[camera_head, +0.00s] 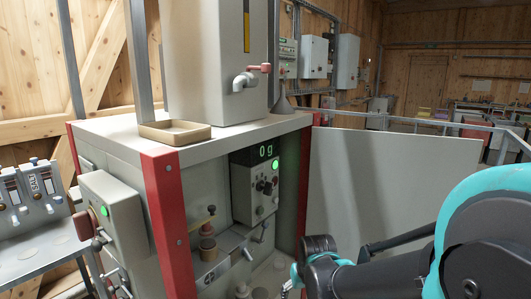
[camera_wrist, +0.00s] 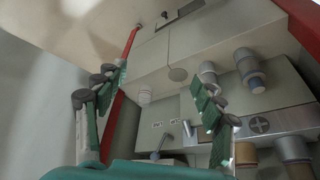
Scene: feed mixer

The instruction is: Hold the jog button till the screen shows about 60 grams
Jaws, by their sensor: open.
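The screen (camera_head: 265,151) at the top of the control box (camera_head: 244,185) reads "0 g" in green. A lit green lamp (camera_head: 275,164) and several dark knobs sit below it. Which control is the jog button cannot be told; the labels are too small to read. In the wrist view, my gripper (camera_wrist: 160,108) is open and empty, its green-padded fingers spread wide in front of the machine. In the head view, my arm reaches in from the lower right, below and right of the control box.
A tan tray (camera_head: 174,132) sits on the cabinet top beside a hopper with a tap (camera_head: 250,78). Red posts (camera_head: 168,222) frame the cabinet opening. A second box (camera_head: 112,215) with a green lamp is at left. A pale panel (camera_head: 390,185) stands at right.

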